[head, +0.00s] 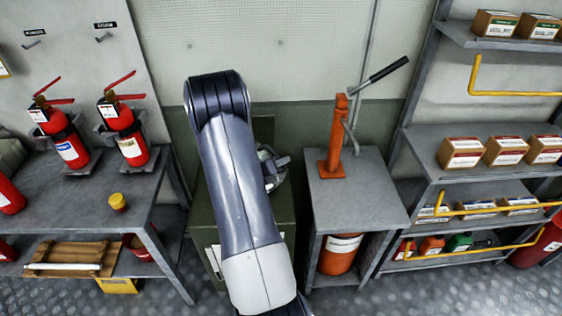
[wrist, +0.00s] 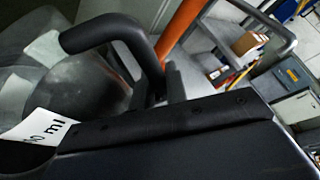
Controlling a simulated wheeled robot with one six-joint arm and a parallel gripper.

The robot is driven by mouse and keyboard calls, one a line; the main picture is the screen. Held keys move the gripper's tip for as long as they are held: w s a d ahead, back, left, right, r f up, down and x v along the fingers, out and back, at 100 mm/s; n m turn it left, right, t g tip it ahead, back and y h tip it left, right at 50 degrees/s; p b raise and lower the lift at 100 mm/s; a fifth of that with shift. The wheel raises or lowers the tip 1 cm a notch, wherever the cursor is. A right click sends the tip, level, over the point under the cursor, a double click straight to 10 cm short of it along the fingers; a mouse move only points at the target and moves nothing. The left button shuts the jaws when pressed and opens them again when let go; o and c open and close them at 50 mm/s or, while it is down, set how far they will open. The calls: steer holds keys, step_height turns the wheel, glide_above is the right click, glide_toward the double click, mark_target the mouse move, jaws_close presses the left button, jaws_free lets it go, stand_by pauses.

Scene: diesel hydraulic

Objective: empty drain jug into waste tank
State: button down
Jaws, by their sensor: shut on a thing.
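My gripper (head: 274,172) is largely behind my arm in the head view, over an olive-green cabinet-like body (head: 207,240) that may be the waste tank. It is shut on what appears to be the drain jug, whose rounded grey body (wrist: 92,88) and black curved handle (wrist: 118,30) show close up in the wrist view. A white label (wrist: 35,132) with "ml" on it sits at the left there. The jug's mouth and contents cannot be made out. No opening on the green body is visible; my arm covers much of its top.
A grey stand (head: 358,192) with an orange hand pump (head: 336,140) is just right of my gripper, its lever reaching up right. A bench (head: 75,195) with fire extinguishers (head: 125,130) is on the left. Shelves with boxes (head: 462,153) and yellow rails (head: 470,212) are on the right.

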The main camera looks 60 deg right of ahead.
mark_target(261, 148)
steer(key=shift+w+r+n+p, duration=0.25)
steer(key=shift+r+n+p, duration=0.1)
steer(key=shift+p, duration=0.2)
steer(key=shift+w+r+n+g+h+p, duration=0.25)
steer(key=shift+w+n+g+h+p, duration=0.1)
steer(key=shift+n, duration=0.1)
steer(key=shift+w+a+r+n+g+h+p, duration=0.15)
steer(key=shift+w+r+n+p, duration=0.1)
steer(key=shift+w+n, duration=0.25)
steer(key=shift+w+r+n+g+h+p, duration=0.15)
steer(key=shift+w+r+n+p, duration=0.2)
steer(key=shift+w, duration=0.1)
steer(key=shift+w+a+r+n+g+h+p, duration=0.1)
steer(key=shift+w+r+n+g+h+p, duration=0.1)
steer(key=shift+w+n, duration=0.3)
steer(key=shift+w+a+r+n+g+h+p, duration=0.15)
steer(key=shift+w+r+n, duration=0.1)
steer(key=shift+w+n, duration=0.25)
steer(key=shift+w+r+n+g+h+p, duration=0.15)
steer(key=shift+w+r+n, duration=0.1)
steer(key=shift+w, duration=0.35)
steer(key=shift+w+r, duration=0.15)
steer(key=shift+w, duration=0.15)
steer(key=shift+w+r+n, duration=0.1)
steer(key=shift+w+n, duration=0.2)
steer(key=shift+n, duration=0.1)
